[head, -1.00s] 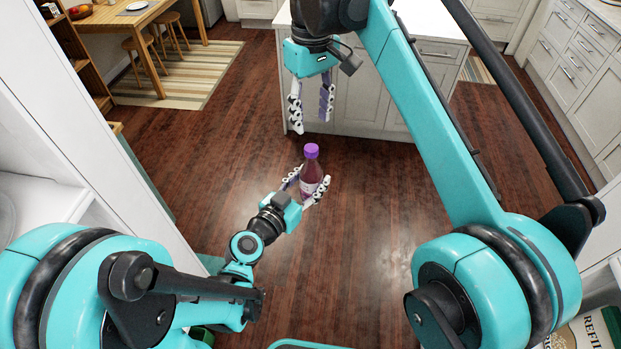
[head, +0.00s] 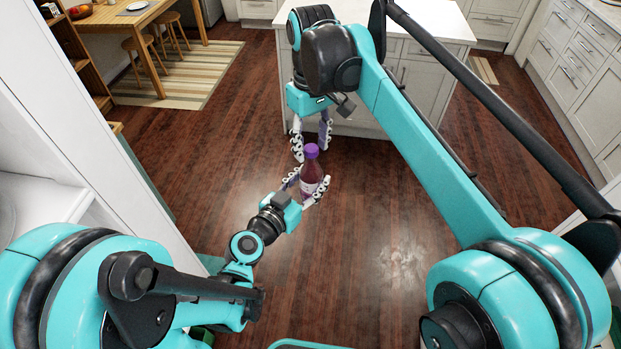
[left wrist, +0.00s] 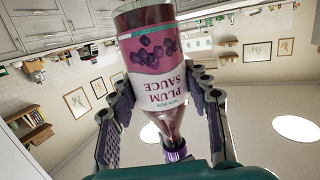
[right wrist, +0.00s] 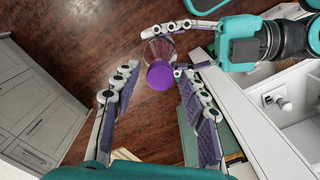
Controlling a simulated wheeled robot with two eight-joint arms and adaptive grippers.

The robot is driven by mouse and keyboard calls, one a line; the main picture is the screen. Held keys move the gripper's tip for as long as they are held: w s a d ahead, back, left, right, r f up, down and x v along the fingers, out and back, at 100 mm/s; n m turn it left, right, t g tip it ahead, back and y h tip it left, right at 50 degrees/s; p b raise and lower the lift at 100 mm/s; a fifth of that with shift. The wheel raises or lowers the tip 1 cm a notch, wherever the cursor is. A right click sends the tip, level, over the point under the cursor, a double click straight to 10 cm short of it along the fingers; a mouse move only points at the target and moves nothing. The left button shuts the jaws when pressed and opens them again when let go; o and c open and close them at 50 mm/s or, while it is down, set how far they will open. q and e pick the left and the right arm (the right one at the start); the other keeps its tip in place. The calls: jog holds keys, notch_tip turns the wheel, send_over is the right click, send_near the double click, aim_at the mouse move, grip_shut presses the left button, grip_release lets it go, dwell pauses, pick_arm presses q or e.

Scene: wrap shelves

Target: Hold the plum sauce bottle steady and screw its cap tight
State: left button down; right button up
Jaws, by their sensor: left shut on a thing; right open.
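The plum sauce bottle (head: 313,172) is dark reddish with a purple cap (head: 311,150) and stands upright in mid-air. My left gripper (head: 305,188) is shut around its body. In the left wrist view the bottle (left wrist: 150,55) appears upside down between the two fingers, its plum label readable and its cap (left wrist: 177,152) at the bottom. My right gripper (head: 311,145) is open above the bottle, pointing down. In the right wrist view the cap (right wrist: 160,76) lies between and slightly beyond its fingertips, with no clear contact. The cap's threads are hidden.
A white-topped kitchen island (head: 408,82) stands behind my right gripper. A white shelf unit (head: 45,150) is close on the left. A wooden table (head: 125,22) with stools is at the far left. The wooden floor (head: 380,200) around the bottle is clear.

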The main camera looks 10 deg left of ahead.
grip_shut()
jog(key=shift+o, duration=0.8)
grip_release()
jog(key=shift+r, duration=0.15)
notch_tip(320, 180, up, 12)
